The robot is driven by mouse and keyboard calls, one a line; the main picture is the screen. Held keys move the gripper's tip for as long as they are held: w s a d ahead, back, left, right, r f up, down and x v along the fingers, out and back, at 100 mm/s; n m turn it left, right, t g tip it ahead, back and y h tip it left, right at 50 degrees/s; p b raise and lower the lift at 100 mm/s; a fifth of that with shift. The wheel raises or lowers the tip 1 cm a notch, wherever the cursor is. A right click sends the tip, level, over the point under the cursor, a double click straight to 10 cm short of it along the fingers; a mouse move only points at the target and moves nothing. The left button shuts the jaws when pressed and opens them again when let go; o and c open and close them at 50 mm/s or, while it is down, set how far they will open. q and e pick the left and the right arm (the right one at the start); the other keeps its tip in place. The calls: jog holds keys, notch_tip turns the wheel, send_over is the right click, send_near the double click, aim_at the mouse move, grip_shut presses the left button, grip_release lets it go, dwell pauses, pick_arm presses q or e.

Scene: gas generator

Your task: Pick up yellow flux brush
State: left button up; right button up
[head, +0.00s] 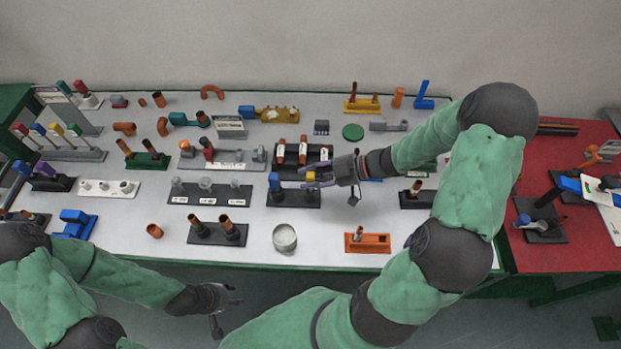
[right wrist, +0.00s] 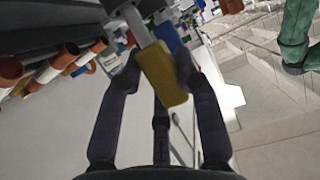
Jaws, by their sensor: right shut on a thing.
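The yellow flux brush (head: 311,176) is at the fingertips of my right gripper (head: 318,178), above the black holder (head: 293,200) near the table's middle. In the right wrist view its yellow block-shaped part (right wrist: 162,75) sits between the fingers of my right gripper (right wrist: 158,80), with a pale stem running up from it. The right gripper is shut on it. Whether the brush still touches the holder is hard to tell. My left gripper (head: 226,303) is empty, low in front of the table's front edge, with its fingers apart.
A blue-topped piece (head: 274,182) stands at the left of the same holder. A black rack (head: 302,152) with copper pipes is just behind. A grey cup (head: 285,237) and an orange block (head: 368,243) stand in front. Bare table lies between them.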

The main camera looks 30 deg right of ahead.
pick_arm(q)
notch_tip(320, 180, up, 4)
jog(key=p, duration=0.4)
jog(key=shift+r, duration=0.1)
pick_arm(e)
notch_tip(320, 180, up, 10)
pick_arm(q)
jog(key=shift+r, duration=0.1)
